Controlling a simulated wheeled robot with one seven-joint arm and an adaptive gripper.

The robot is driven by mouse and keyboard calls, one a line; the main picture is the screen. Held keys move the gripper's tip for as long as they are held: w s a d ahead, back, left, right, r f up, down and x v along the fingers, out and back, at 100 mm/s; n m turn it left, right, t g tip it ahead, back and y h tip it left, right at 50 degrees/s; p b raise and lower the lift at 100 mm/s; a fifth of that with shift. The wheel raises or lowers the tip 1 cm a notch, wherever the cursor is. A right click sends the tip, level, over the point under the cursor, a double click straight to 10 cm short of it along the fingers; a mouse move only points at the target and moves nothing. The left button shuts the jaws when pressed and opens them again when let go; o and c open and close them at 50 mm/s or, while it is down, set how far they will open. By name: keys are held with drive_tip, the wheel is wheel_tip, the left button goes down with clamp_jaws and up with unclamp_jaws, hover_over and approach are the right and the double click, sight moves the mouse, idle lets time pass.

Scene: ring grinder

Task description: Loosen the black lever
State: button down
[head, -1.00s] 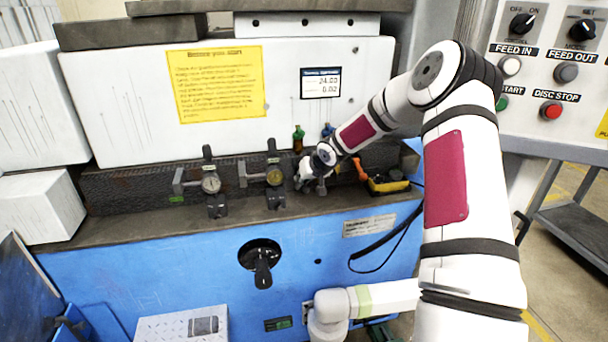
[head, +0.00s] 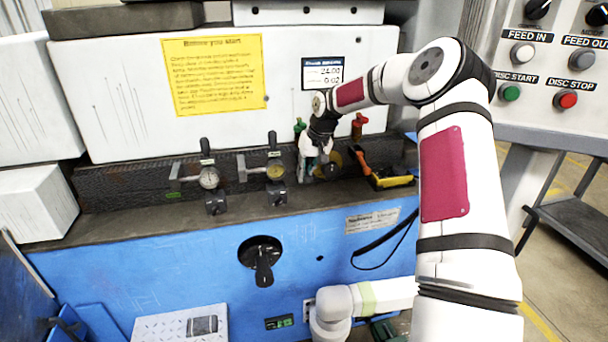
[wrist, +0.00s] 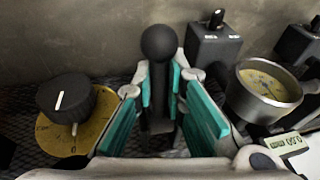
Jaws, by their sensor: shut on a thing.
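A black lever with a round ball knob (wrist: 158,42) stands between my gripper's two teal-padded fingers in the wrist view. My gripper (wrist: 160,95) is shut on this lever, below the knob. In the head view my gripper (head: 314,168) points down at the dark ledge, right of the yellow-faced dial gauge, and hides the lever there.
A dial gauge (wrist: 264,88) on a black block is right of the fingers in the wrist view; a black knob on a yellow disc (wrist: 72,112) is left. In the head view, a yellow-black tool (head: 391,180) lies right of my gripper. Another black handle (head: 263,262) is on the blue front.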

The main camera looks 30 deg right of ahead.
drive_tip(key=shift+s+d+f, duration=0.1)
drive_tip(key=shift+s+d, duration=0.05)
drive_tip(key=shift+s, duration=0.05)
drive_tip(key=c, duration=1.6)
unclamp_jaws()
drive_tip(key=shift+c, duration=0.2)
drive_tip(key=shift+r, duration=0.5)
drive_tip(key=v, duration=1.1)
